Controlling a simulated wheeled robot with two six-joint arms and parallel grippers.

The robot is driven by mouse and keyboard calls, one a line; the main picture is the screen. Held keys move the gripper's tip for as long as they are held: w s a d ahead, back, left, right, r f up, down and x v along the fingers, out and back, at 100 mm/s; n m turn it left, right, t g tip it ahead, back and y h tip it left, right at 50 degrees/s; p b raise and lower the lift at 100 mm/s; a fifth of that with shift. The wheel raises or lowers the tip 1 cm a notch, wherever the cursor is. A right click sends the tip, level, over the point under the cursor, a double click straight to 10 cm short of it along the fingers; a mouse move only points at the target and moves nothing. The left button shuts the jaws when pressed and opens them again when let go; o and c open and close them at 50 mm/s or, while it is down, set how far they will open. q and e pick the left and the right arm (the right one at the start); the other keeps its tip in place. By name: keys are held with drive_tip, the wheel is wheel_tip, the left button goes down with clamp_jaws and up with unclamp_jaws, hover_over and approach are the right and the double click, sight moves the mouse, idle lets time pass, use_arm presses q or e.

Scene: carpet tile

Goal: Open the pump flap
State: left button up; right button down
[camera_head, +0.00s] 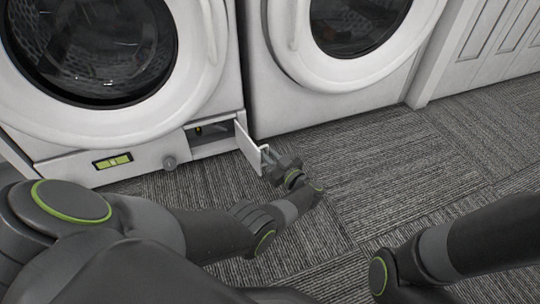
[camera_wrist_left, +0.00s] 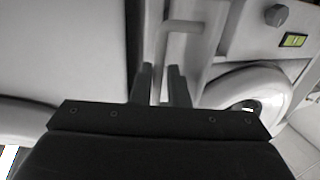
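The pump flap (camera_head: 248,137) is a small white panel at the lower right of the left washing machine. It stands swung outward, with the dark recess (camera_head: 207,129) behind it showing. My left gripper (camera_head: 268,158) is low at the flap's outer face, by its handle. In the left wrist view the bent handle (camera_wrist_left: 183,26) runs down between the two dark fingertips (camera_wrist_left: 162,80), which are close together on either side of it. They look shut on the handle, though the contact is partly hidden. My right gripper is out of view; only part of that arm shows.
The left machine (camera_head: 75,130) has a round grey knob (camera_head: 169,162) and a green-lit panel (camera_head: 113,161) low on its front. A second machine (camera_head: 300,103) stands close to the flap's right. Carpet (camera_head: 400,165) is clear to the right.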

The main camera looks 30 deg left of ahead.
use_arm(q)
drive_tip(key=shift+o, duration=1.4)
drive_tip(key=p+v, duration=0.1)
drive_tip(key=v, duration=1.1)
drive_tip(key=shift+f, duration=0.15)
